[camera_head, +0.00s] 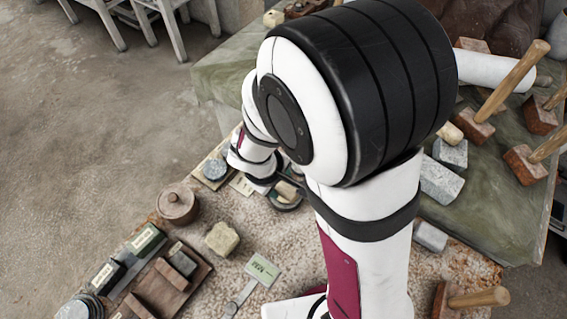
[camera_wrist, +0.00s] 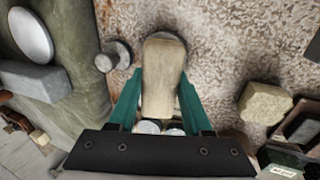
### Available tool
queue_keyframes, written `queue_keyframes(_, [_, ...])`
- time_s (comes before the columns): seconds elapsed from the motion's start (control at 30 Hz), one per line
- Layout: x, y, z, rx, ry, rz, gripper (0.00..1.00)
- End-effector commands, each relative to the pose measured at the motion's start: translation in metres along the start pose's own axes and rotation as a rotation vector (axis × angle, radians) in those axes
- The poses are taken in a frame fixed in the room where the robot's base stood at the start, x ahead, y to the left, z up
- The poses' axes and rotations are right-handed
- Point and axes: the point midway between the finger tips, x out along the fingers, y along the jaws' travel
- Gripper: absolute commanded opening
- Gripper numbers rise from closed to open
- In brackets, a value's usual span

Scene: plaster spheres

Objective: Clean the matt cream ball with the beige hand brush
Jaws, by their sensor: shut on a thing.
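My gripper (camera_wrist: 160,85) has green fingers, one on each side of a beige, block-like hand brush (camera_wrist: 163,60), and is shut on it. The brush points away from the palm over the speckled surface; its bristles cannot be made out. In the head view my arm covers most of the gripper, and a small beige piece (camera_head: 287,190) shows by a dark round dish, perhaps the brush. Two pale rounded shapes (camera_wrist: 149,127) sit between the finger bases in the wrist view; I cannot tell what they are. I cannot clearly pick out the matt cream ball in either view.
A cream sponge-like block (camera_head: 222,238) lies on the speckled table, also in the wrist view (camera_wrist: 265,103). Wooden mallets (camera_head: 508,82) and grey blocks (camera_head: 440,181) crowd the right.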

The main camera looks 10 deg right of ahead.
Motion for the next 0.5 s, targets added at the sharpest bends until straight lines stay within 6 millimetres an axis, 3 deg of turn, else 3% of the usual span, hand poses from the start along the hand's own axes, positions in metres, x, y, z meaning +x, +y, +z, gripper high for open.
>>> queue_keyframes(0.3, [0.01,0.021,0.0,0.002,-0.001,0.0,0.0])
queue_keyframes(0.5, [0.01,0.021,-0.001,-0.001,0.0,0.0,0.0])
